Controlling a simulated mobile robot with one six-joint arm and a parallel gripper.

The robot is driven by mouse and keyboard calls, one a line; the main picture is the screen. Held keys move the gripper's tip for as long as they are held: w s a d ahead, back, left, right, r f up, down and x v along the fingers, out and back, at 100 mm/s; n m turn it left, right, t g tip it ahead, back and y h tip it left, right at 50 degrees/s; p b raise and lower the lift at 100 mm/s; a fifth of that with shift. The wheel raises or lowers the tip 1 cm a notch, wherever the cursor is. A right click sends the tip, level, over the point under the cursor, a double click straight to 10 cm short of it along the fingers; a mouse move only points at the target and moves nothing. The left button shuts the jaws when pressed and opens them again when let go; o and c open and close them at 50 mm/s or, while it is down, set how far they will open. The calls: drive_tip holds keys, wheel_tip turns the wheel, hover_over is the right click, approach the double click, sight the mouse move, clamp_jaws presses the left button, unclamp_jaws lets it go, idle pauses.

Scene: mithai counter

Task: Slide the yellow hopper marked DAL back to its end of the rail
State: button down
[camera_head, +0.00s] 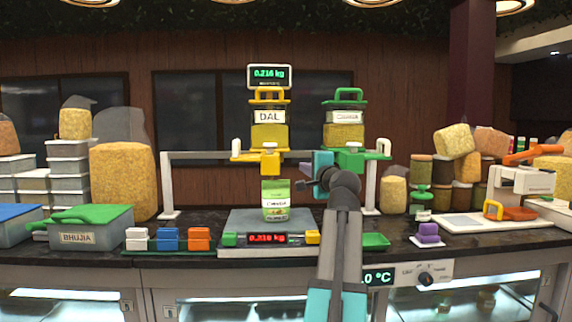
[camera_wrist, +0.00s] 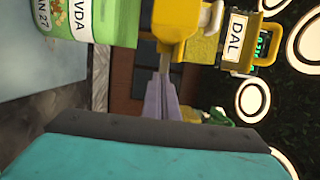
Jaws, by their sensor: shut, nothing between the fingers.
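The yellow hopper marked DAL (camera_head: 268,134) hangs on the grey rail (camera_head: 205,155), above the scale and left of the green hopper (camera_head: 345,133). Its yellow lower block (camera_wrist: 176,22) and DAL label (camera_wrist: 236,30) show sideways in the wrist view. My gripper (camera_head: 306,168) is just right of the yellow hopper's lower block, in front of the rail. Its fingers (camera_wrist: 163,85) are shut and empty, with the tips close to that block. I cannot tell whether they touch it. The rail's middle is partly hidden by the hoppers and my arm.
A green pouch (camera_head: 276,200) stands on the scale (camera_head: 267,222) under the yellow hopper; it also shows in the wrist view (camera_wrist: 100,20). The scale reads 0.216 kg. Left of the yellow hopper the rail is bare up to its left post (camera_head: 168,187). A BHUJIA tub (camera_head: 77,238) stands left.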

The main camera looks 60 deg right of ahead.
drive_tip(key=shift+d, duration=0.15)
drive_tip(key=w+d+p, duration=0.4)
drive_tip(key=w, duration=0.6)
drive_tip(key=shift+w, duration=0.2)
idle(0.5)
drive_tip(key=shift+p, duration=0.35)
